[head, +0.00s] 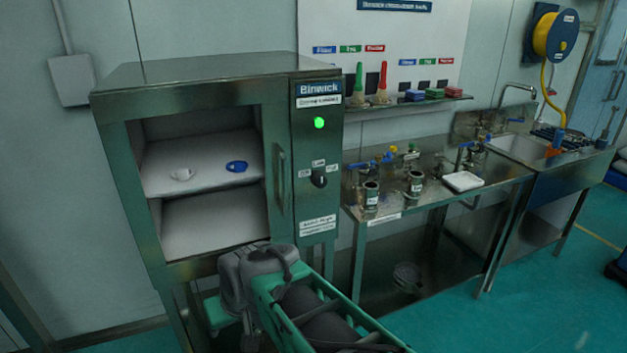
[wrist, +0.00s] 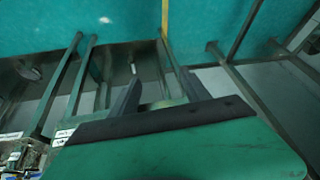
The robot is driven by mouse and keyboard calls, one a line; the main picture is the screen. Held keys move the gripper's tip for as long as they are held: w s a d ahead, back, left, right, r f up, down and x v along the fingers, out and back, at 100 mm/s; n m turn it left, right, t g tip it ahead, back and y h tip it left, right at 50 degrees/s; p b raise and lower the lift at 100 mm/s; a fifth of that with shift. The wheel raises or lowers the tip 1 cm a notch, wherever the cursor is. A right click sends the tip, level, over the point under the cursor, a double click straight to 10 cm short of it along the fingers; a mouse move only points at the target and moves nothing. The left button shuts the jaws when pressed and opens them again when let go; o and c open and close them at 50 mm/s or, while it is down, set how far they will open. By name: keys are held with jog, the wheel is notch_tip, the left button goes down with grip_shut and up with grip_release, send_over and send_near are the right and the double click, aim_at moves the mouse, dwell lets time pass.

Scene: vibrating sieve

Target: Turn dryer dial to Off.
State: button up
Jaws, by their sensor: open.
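The dryer (head: 215,82) is a steel cabinet at the left of the head view, with its chamber showing open. Its black dial (head: 318,180) sits on the right front panel, below a lit green lamp (head: 319,123). Small labels surround the dial, too small to read surely, and I cannot tell its setting. My green arm is low in front of the dryer; my gripper's fingertips cannot be made out there. In the wrist view my gripper (wrist: 160,92) shows two dark fingers spread apart with nothing clearly between them. It is away from the dial, which is not visible in that view.
A vertical door handle (head: 282,180) stands left of the dial. A steel bench (head: 440,205) with sieves and valves adjoins on the right. Green floor (head: 520,290) is open at front right.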

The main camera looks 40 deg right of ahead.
jog(key=shift+o, duration=0.5)
jog(key=w+d+m+t, duration=0.2)
jog(key=w+d, duration=0.3)
jog(key=w, duration=0.2)
jog(key=shift+w+r, duration=0.4)
jog(key=w+d+r+m+t, duration=0.1)
jog(key=w+d+m+t, duration=0.2)
jog(key=w+d, duration=0.3)
jog(key=m+t+h+p, duration=0.3)
jog(key=m+t+h, duration=0.35)
jog(key=m, duration=0.25)
send_near(322, 183)
jog(key=shift+t+y, duration=0.35)
jog(key=shift+y, duration=0.1)
jog(key=x, duration=0.8)
jog(key=shift+w+d, duration=0.2)
jog(key=shift+d, duration=0.1)
jog(key=shift+c, duration=0.3)
jog(key=c, duration=1.3)
jog(key=shift+f, duration=0.1)
